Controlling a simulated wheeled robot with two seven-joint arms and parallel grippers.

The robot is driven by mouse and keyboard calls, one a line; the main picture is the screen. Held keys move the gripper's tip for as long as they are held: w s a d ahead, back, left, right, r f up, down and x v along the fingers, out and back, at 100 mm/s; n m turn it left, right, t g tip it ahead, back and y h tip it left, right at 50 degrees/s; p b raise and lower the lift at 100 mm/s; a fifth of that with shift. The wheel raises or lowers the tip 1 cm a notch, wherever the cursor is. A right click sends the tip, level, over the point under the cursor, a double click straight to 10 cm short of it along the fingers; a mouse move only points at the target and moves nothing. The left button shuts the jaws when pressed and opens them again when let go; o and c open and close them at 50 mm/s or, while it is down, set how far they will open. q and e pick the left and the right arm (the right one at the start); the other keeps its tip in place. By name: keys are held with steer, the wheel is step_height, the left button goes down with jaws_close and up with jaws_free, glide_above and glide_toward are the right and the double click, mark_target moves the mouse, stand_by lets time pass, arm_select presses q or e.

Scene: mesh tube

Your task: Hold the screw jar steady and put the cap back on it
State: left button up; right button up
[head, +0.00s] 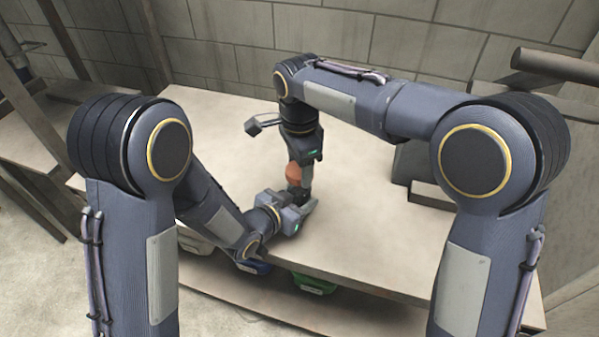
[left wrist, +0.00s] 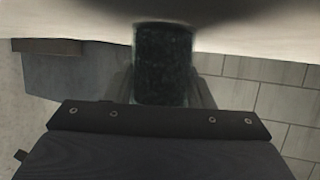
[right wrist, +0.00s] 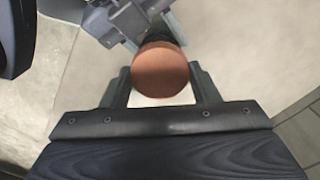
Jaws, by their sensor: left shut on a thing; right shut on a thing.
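The screw jar (left wrist: 163,65) is a dark, mottled cylinder in the left wrist view, between the fingers of my left gripper (head: 304,206). My left gripper is shut on it from the side, low over the table. The round copper-orange cap (right wrist: 160,72) is between the fingers of my right gripper (right wrist: 162,88), which is shut on it from above. In the head view the cap (head: 294,173) is right over the jar (head: 299,194). Whether it touches the jar's rim or is seated on it is hidden.
The pale table top (head: 380,245) is clear around the jar. A grey block (head: 412,162) stands at the right. Several bins, one of them green (head: 313,284), sit below the table's front edge. A block wall (head: 350,40) closes the back.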

steer(key=shift+f, duration=0.9)
steer(key=shift+f, duration=0.1)
steer(key=shift+f, duration=0.75)
steer(key=shift+f, duration=0.6)
steer(key=m, duration=0.3)
steer(key=o, duration=1)
steer(key=shift+c, duration=0.2)
steer(key=shift+r, duration=2.3)
steer(key=shift+c, duration=0.4)
